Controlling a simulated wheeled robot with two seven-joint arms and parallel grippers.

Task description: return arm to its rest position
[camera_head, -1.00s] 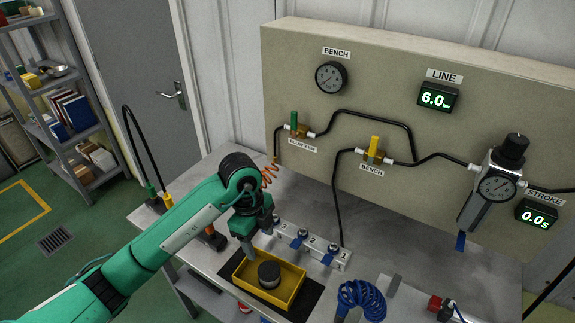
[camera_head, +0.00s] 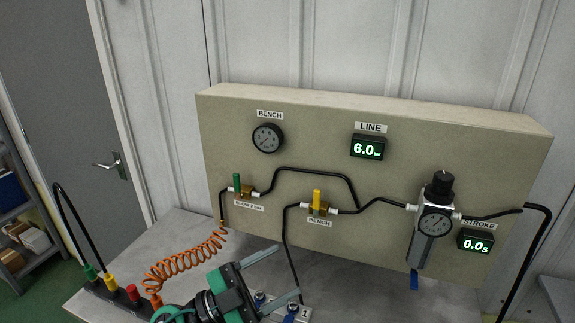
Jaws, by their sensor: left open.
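My left gripper (camera_head: 288,270) is at the bottom middle of the head view, green and black with two grey fingers. The fingers point right and stand apart, with nothing between them. The gripper is in front of the lower edge of the beige panel (camera_head: 330,240), above the grey bench (camera_head: 190,228). Most of my left arm is below the picture edge. My right gripper is not in view.
The panel carries a round bench gauge (camera_head: 267,138), a green valve (camera_head: 237,184), a yellow valve (camera_head: 317,199), a regulator (camera_head: 434,222) and black hoses. An orange coiled hose (camera_head: 180,262) is left of the gripper. Blue-fitted numbered blocks (camera_head: 300,313) lie just below it.

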